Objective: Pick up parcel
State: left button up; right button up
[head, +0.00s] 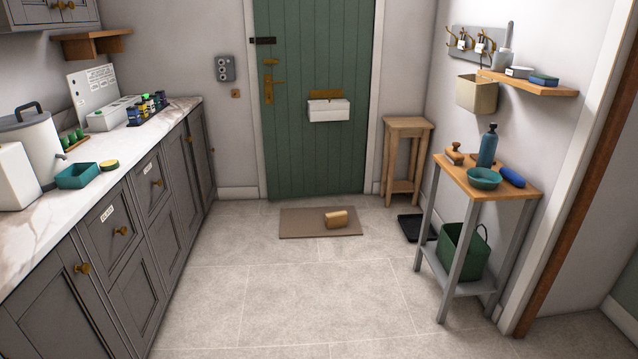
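A small tan-brown box that looks like the parcel (336,218) lies on the brown doormat (296,226), right of the mat's middle. The mat is on the floor in front of the green door (315,165). A white box (329,110) is on the door below a brass letter plate. Neither of my grippers shows in the head view, so I cannot see their state.
A counter (110,150) with grey cabinets runs along the left.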

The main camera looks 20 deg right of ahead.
aim_at(338, 218)
jog(key=i, duration=3.75)
jog(key=i+z, duration=0.2)
jog(key=i, duration=0.2)
jog(key=i+j+z, duration=0.15)
jog(key=i, duration=0.3)
jog(key=i+j+z, duration=0.2)
jog(key=i, duration=0.2)
